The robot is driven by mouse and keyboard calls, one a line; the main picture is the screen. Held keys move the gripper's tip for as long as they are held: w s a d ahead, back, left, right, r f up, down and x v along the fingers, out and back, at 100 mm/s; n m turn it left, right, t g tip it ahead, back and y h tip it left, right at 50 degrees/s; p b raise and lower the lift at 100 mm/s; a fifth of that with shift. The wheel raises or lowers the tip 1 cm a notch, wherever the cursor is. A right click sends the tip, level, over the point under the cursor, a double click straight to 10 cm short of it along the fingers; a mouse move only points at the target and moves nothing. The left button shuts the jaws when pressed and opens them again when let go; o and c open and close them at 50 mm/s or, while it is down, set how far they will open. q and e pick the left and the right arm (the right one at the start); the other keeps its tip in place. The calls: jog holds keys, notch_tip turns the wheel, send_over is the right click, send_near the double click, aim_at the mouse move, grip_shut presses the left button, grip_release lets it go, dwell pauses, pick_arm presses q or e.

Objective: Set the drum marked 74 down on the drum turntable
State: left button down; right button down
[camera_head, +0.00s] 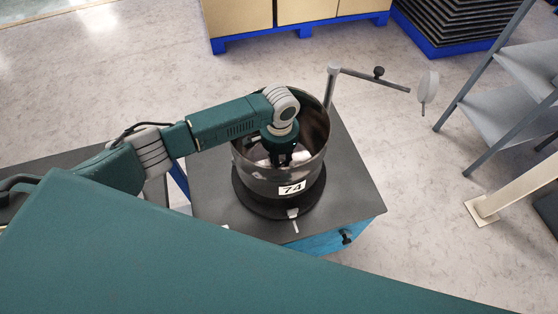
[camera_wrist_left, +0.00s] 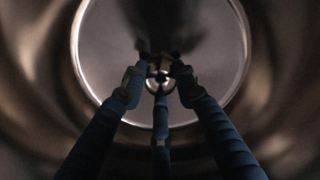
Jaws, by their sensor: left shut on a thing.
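The drum marked 74 (camera_head: 265,184) is a dark, shiny, open-topped cylinder with a white number label on its near side. It is upright over the black round drum turntable (camera_head: 248,204), whose rim shows around its lower edge. I cannot tell whether the drum touches the turntable or hangs just above it. My left gripper (camera_head: 287,158) reaches down inside the drum. In the left wrist view its fingers (camera_wrist_left: 160,75) close on a small central knob at the drum's floor (camera_wrist_left: 105,65). My right gripper is not in view.
The turntable stands on a dark-topped blue cabinet (camera_head: 350,185). A post with a jointed arm and round disc (camera_head: 428,88) rises at its back right. Grey shelving (camera_head: 500,95) and a beige post (camera_head: 510,190) stand right. Blue-based crates (camera_head: 300,22) are behind. Floor between is clear.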

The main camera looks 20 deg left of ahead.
pick_arm(q)
jog(key=shift+w+r, duration=0.1)
jog(key=shift+r, duration=0.05)
jog(key=c, duration=1.3)
grip_release()
jog(key=shift+s, duration=0.2)
jog(key=shift+w+r, duration=0.1)
jog(key=shift+r, duration=0.2)
notch_tip(320, 180, up, 18)
jog(key=p, duration=0.9)
jog(key=shift+d+r, duration=0.1)
jog(key=shift+r, duration=0.05)
